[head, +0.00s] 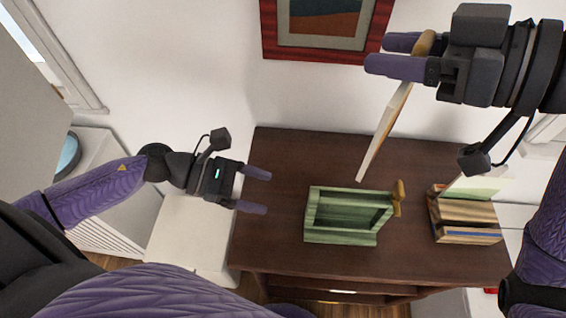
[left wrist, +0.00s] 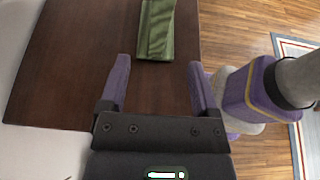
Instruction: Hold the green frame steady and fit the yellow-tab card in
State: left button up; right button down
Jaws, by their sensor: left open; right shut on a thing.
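The green frame (head: 341,237) stands on the dark wooden table (head: 285,165). A tan knob (head: 399,196) shows at its right end. Part of the frame also shows in the left wrist view (left wrist: 156,32), beyond the fingertips. My left gripper (head: 266,191) is open and empty, left of the frame and apart from it; its fingers also show in the left wrist view (left wrist: 160,64). My right gripper (head: 377,52) is shut on the yellow tab (head: 425,42) of a thin pale card (head: 384,130). The card hangs tilted, seen nearly edge-on, above and behind the frame.
A striped wooden holder (head: 465,210) with a pale green card (head: 478,188) stands at the table's right end. A red-framed picture (head: 268,35) hangs on the wall behind. A white cabinet (head: 190,235) stands left of the table. The table left of the frame is clear.

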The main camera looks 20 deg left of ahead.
aim_at(318, 207)
pick_arm(q)
jog(key=x, duration=1.2)
grip_shut()
